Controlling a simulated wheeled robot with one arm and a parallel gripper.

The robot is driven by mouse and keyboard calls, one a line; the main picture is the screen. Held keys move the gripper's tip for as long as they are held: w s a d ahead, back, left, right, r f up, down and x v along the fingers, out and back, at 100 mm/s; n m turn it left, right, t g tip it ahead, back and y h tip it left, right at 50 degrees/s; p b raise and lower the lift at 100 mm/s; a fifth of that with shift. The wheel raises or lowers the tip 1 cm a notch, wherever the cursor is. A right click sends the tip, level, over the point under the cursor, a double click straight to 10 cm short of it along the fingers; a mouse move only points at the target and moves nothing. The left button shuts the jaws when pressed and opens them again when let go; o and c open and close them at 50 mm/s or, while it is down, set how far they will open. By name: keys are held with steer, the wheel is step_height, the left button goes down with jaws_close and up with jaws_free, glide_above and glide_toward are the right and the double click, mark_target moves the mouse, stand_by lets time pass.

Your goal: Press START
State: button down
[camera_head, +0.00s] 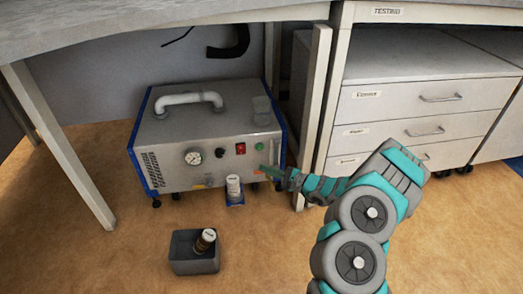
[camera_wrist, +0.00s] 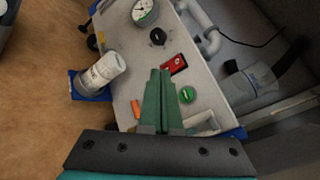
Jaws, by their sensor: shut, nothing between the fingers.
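A grey machine with blue edges (camera_head: 170,125) stands on the floor under the bench, its front panel facing me. The panel carries a round green button (camera_head: 260,146), a red switch (camera_head: 240,148), a black knob (camera_head: 220,153) and a gauge (camera_head: 193,157). In the wrist view the green button (camera_wrist: 187,95) lies just right of the fingertips and the red switch (camera_wrist: 174,65) just beyond them. Any lettering on the button is too small to read. My gripper (camera_head: 268,170) is shut and empty, its tips close to the panel below the button. I cannot tell whether they touch the panel.
A white bottle (camera_head: 234,187) stands on a blue base before the machine. A grey bin (camera_head: 195,255) holding a jar sits on the floor further forward. A bench leg (camera_head: 318,110) and a drawer cabinet (camera_head: 420,100) are at right. The floor at left is clear.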

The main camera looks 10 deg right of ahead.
mark_target(259, 147)
steer(key=shift+d+f+m, duration=0.3)
steer(key=shift+d+f, duration=0.2)
steer(key=shift+w, duration=0.1)
steer(key=shift+w+b, duration=0.55)
steer(key=shift+w, duration=3.85)
steer(key=shift+w, duration=0.1)
steer(key=shift+w+b, duration=0.3)
steer(key=shift+b, duration=0.25)
steer(key=shift+w, duration=0.1)
